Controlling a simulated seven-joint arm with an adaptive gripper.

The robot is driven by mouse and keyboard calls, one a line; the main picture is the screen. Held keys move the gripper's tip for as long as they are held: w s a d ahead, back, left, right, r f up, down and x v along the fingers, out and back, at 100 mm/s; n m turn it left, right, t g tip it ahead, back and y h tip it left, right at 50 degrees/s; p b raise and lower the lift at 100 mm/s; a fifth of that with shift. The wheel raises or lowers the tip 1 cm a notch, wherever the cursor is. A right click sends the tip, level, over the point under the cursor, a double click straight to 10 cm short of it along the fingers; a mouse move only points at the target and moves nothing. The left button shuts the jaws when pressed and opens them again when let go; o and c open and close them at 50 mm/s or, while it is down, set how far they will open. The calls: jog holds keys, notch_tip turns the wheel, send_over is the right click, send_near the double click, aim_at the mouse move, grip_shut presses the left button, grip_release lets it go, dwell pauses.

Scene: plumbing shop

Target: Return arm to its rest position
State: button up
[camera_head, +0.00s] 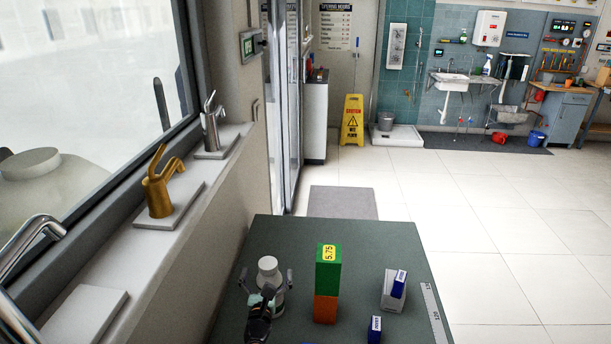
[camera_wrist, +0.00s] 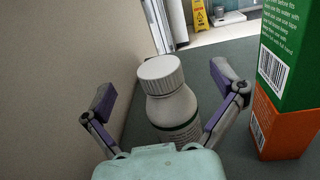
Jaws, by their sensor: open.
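My gripper (camera_head: 266,279) is open at the near left part of the dark green table (camera_head: 380,238). Its fingers also show in the wrist view (camera_wrist: 163,85), spread to either side of a white capped bottle (camera_wrist: 172,105). The bottle stands upright and shows a gap to each finger. In the head view the bottle (camera_head: 268,266) shows just beyond my gripper, which hides its lower part. The bottle's base is hidden in the wrist view by the gripper body.
A green box (camera_head: 328,277) sits on an orange box (camera_head: 325,309), close to the right of my gripper. Farther right are a white holder (camera_head: 391,301) with a blue-and-white box (camera_head: 399,284), and a small blue box (camera_head: 375,330). A wall and faucet-lined windowsill (camera_head: 195,195) rise at left.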

jog(key=w+d+r+m+h, duration=0.3)
jog(key=d+r+m, duration=0.15)
jog(key=r, duration=0.25)
jog(key=d+r+m+g+h, duration=0.1)
jog(key=d+m, duration=0.2)
jog(key=d+r+m+g+h, duration=0.1)
jog(key=d+r+m+h, duration=0.1)
jog(key=d+m, duration=0.1)
jog(key=s+d+r+m+g+h, duration=0.1)
jog(key=d+m+g, duration=0.1)
jog(key=d+m, duration=0.2)
jog(key=shift+s+d+r+h, duration=0.1)
jog(key=shift+d+r+h, duration=0.2)
jog(key=shift+d, duration=0.35)
jog(key=s+d+f+m+g+y, duration=0.3)
jog(key=s+d+m+g, duration=0.5)
jog(key=s+m, duration=0.5)
jog(key=s+a+m+g+y, duration=0.2)
jog(key=s+m+g+y, duration=0.2)
jog(key=s, duration=2.3)
jog(key=r+m+g, duration=0.1)
jog(key=m+g, duration=0.1)
jog(key=m, duration=0.2)
